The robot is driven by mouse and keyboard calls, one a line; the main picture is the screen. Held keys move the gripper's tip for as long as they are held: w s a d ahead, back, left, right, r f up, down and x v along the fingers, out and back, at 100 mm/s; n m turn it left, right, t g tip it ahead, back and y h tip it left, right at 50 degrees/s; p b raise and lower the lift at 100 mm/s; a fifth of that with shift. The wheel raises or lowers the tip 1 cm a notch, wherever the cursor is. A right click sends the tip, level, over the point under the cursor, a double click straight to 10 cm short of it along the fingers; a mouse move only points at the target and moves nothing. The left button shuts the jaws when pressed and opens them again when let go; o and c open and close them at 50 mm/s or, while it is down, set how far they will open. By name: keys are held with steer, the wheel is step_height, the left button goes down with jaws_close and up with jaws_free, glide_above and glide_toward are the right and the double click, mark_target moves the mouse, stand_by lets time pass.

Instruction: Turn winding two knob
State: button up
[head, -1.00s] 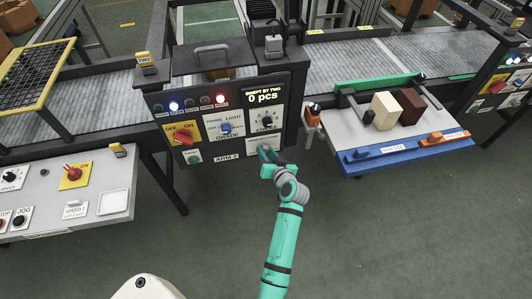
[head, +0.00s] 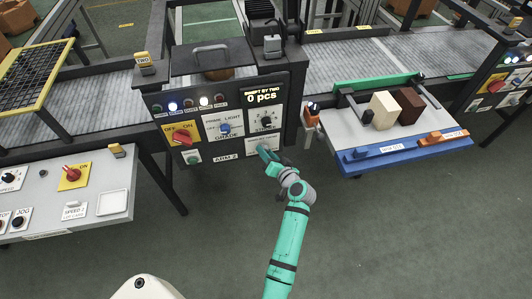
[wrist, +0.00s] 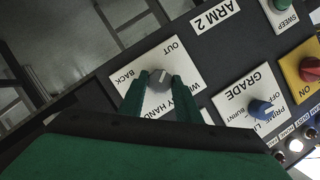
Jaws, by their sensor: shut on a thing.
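A grey winding knob (wrist: 159,80) with a light pointer line sits on a white plate (wrist: 183,62) lettered OUT and BACK, with partly covered WIND and BY HAND lettering. My gripper (wrist: 161,90) is shut on this knob, with one green finger on each side. In the head view my gripper (head: 265,151) is at the lower right of the dark control panel (head: 238,171) and hides the knob.
On the same panel are a blue GRADE knob (head: 224,128), a black knob (head: 266,121), a red switch on yellow (head: 182,137) and a green button (head: 193,159). A blue-edged tray table (head: 405,153) stands to the right, and a grey console (head: 100,172) to the left.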

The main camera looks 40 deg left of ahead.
steer(key=o, duration=1.1)
steer(key=shift+w, duration=0.1)
steer(key=shift+c, duration=0.2)
steer(key=v, duration=1.1)
steer(key=shift+w+d, duration=0.1)
steer(key=shift+w, duration=0.05)
steer(key=shift+f, duration=0.1)
